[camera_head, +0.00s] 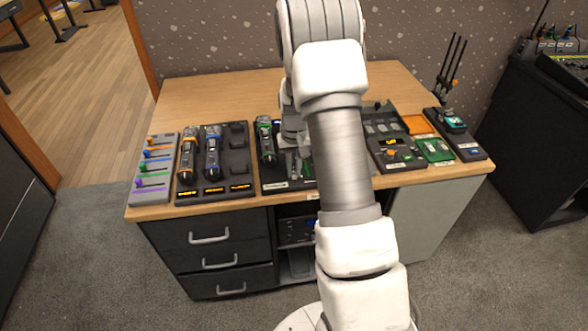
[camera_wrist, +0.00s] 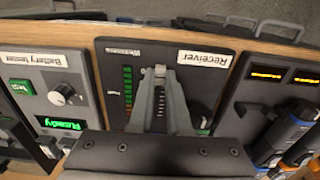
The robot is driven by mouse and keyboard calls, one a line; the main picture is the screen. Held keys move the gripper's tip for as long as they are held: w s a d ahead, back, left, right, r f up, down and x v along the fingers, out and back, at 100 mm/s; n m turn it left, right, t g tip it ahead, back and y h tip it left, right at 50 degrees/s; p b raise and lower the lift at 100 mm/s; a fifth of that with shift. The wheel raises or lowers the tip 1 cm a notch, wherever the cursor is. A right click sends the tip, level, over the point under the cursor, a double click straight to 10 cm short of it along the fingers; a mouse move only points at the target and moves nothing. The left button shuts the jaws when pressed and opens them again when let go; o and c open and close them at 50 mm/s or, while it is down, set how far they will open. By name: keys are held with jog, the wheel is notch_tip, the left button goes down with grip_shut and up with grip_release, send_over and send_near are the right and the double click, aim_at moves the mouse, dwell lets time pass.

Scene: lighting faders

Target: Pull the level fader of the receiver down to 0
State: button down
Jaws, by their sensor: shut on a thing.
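The receiver (camera_wrist: 210,62) is a dark panel with a white "Receiver" label, seen upside down in the wrist view. A column of red and green level lights (camera_wrist: 128,92) runs along its left part there. My gripper (camera_wrist: 154,72) reaches over the panel with its fingers close together, shut on the small level fader cap near the label end. The fingers mostly hide the cap. Tick marks and part of the fader track show between the fingers.
The battery tester (camera_wrist: 58,70), with a knob and a green display, lies left of the receiver in the wrist view. A dark charger panel (camera_wrist: 262,85) with orange displays and handheld microphones is on the right. The wooden desk (camera_head: 225,88) is clear behind the panels.

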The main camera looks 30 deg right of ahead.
aim_at(294, 174)
jog(key=c, duration=0.9)
grip_release()
jog(key=shift+s, duration=0.2)
jog(key=shift+o, duration=0.2)
jog(key=shift+r, duration=0.1)
notch_tip(294, 174, up, 17)
jog(key=p, duration=0.2)
jog(key=shift+r, duration=0.15)
